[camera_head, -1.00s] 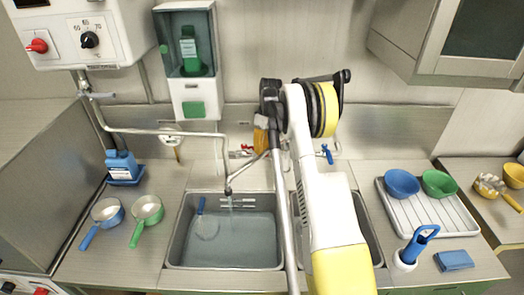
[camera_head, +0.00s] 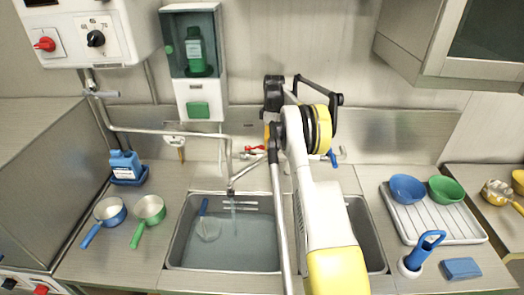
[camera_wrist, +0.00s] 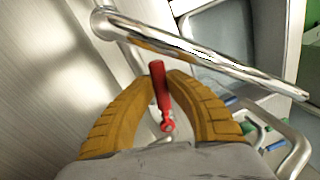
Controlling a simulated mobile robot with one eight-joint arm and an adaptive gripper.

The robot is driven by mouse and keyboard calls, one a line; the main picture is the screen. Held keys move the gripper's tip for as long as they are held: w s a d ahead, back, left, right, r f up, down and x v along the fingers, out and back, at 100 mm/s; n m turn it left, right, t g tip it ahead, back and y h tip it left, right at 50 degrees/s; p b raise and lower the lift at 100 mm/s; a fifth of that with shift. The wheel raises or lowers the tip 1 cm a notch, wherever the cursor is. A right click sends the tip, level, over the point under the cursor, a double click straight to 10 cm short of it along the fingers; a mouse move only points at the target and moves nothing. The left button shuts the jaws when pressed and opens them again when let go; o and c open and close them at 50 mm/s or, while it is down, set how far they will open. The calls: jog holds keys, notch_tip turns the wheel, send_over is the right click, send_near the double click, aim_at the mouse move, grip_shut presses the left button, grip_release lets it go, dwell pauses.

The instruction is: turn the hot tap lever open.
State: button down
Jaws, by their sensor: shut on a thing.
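The red hot tap lever (camera_wrist: 161,88) stands between the two orange-yellow fingers of my gripper (camera_wrist: 163,78) in the wrist view. The fingers are shut on it, one on each side, and its red end sticks out past the fingertips. In the head view the red lever (camera_head: 256,149) shows small behind the sink, left of my arm. My gripper there is mostly hidden behind my arm. The metal spout (camera_head: 232,185) hangs over the left basin (camera_head: 180,255). The blue tap lever (camera_head: 333,158) shows just right of my arm.
The left basin holds water and a strainer (camera_head: 208,229). A pipe (camera_head: 170,132) runs along the wall, left of my arm. A soap dispenser (camera_head: 194,62) hangs above. A drying rack (camera_head: 455,232) with bowls stands right. Pans (camera_head: 149,208) stand left.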

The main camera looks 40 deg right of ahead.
jog(key=shift+w+d+n, duration=0.3)
jog(key=shift+d+n, duration=0.05)
jog(key=shift+n, duration=0.15)
jog(key=shift+f, duration=0.1)
jog(key=c, duration=1.3)
grip_release()
jog(key=shift+c, duration=0.2)
notch_tip(320, 180, up, 8)
jog(key=w+d, duration=0.1)
jog(key=shift+f, duration=0.25)
jog(key=shift+d, duration=0.1)
